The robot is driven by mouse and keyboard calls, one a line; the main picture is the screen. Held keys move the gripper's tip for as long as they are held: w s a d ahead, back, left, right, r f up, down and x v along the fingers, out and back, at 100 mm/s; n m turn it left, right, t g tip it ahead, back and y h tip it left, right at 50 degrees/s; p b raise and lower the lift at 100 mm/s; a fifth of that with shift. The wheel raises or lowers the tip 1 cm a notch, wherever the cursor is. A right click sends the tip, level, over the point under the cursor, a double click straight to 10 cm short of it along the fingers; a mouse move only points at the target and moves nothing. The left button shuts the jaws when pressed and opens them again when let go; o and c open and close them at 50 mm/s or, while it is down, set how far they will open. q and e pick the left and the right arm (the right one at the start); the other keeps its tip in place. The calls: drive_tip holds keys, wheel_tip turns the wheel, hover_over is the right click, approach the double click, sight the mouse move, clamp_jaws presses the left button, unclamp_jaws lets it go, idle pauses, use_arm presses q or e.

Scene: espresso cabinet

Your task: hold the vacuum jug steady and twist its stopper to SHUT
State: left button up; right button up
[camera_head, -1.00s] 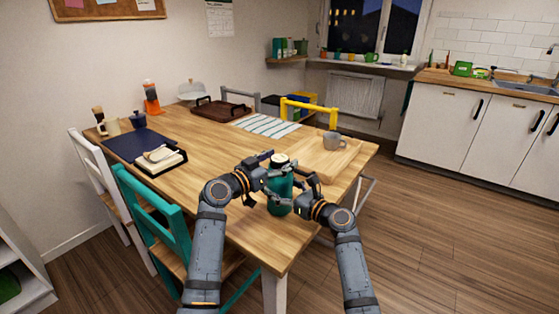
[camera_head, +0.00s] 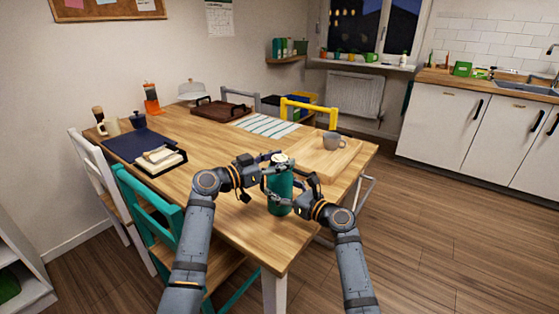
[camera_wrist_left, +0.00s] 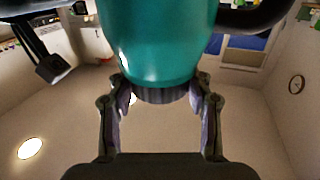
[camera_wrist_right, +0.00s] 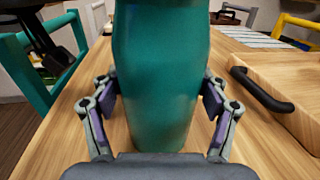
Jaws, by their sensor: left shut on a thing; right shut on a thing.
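The teal vacuum jug (camera_head: 280,200) stands upright near the table's front right corner. Its stopper (camera_head: 281,158) shows a pale top in the head view and a dark ribbed rim (camera_wrist_left: 160,95) in the left wrist view, which is upside down. My left gripper (camera_head: 270,163) is shut on the stopper, a finger on each side of the rim (camera_wrist_left: 160,105). My right gripper (camera_head: 280,188) is shut around the jug's body, lower down; the right wrist view shows its fingers on both sides of the teal wall (camera_wrist_right: 160,90). I cannot read any mark on the stopper.
A teal chair (camera_head: 150,215) stands at the table's left front. The table (camera_head: 215,175) left of the jug is clear.

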use_arm(q)
drive_tip(key=m+g+h, duration=0.1)
drive_tip(key=m+g, duration=0.1)
drive_tip(key=g, duration=0.1)
drive_tip(key=m+g+h, duration=0.1)
drive_tip(key=m+g, duration=0.1)
drive_tip(key=g, duration=0.1)
drive_tip(key=shift+w+f+m+g+h, duration=0.1)
drive_tip(key=shift+w+m+g+h, duration=0.05)
drive_tip(key=shift+m+g+h, duration=0.45)
drive_tip(key=shift+g, duration=0.1)
drive_tip(key=shift+a, duration=0.1)
drive_tip(key=o, duration=1.2)
drive_tip(key=shift+g, duration=0.3)
drive_tip(key=s+a, duration=0.2)
drive_tip(key=a, duration=1)
drive_tip(key=shift+d, duration=0.1)
